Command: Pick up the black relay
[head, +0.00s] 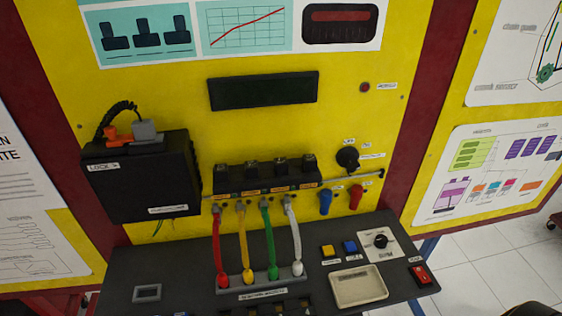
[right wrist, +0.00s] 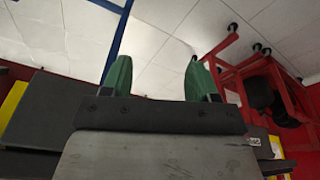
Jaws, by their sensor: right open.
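Several small black blocks (head: 280,166) stand in a row on a black strip on the yellow panel, above the coloured cables in the head view. They look like relays, but I cannot tell which one is the black relay. More dark parts (head: 252,307) are cut off at the bottom edge. My right gripper (right wrist: 160,80) shows in the right wrist view with its two green fingers apart and nothing between them. It points over the tiled floor, away from the blocks. My left gripper is not in view.
Red, yellow, green and white cables (head: 267,242) run down to the dark desk (head: 200,300). A beige tray (head: 358,287) lies on the desk, near a knob (head: 380,241) and red switch (head: 420,273). A black box (head: 140,180) is at left. Red frames (right wrist: 275,75) stand on the floor.

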